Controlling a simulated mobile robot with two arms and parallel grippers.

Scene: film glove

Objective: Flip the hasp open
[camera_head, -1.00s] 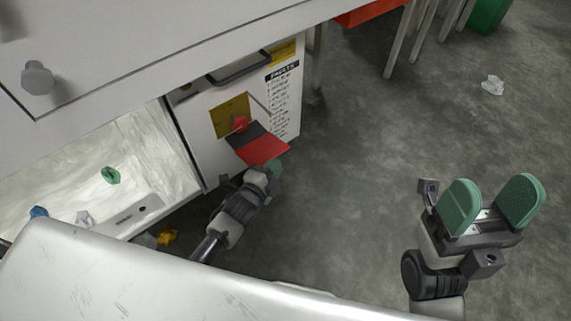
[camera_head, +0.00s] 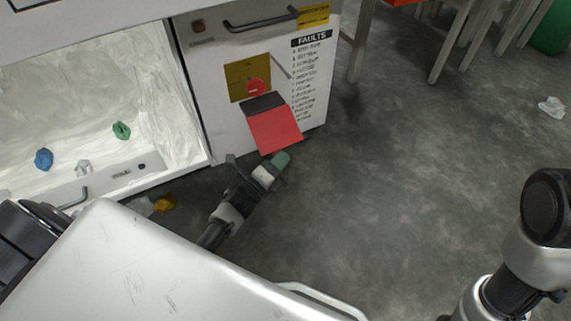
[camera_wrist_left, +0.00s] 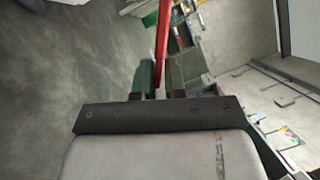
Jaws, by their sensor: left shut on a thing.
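The hasp (camera_head: 274,130) is a red flap with a dark upper band. It hangs tilted outward from the front of a white cabinet door (camera_head: 215,90), below a yellow plate (camera_head: 236,82) with a red round knob (camera_head: 256,87). My left gripper (camera_head: 281,160) is at the flap's lower edge. In the left wrist view, the red flap (camera_wrist_left: 162,40) shows edge-on between the green fingertips of my left gripper (camera_wrist_left: 160,76), which is shut on it. My right arm is at the right edge of the head view, but its fingers are out of view.
A dark handle (camera_head: 262,20) is above the plate, and a list headed FAULTS (camera_head: 312,70) is at the right. An open bright compartment (camera_head: 100,90) at left holds green (camera_head: 121,130) and blue lumps (camera_head: 43,158).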

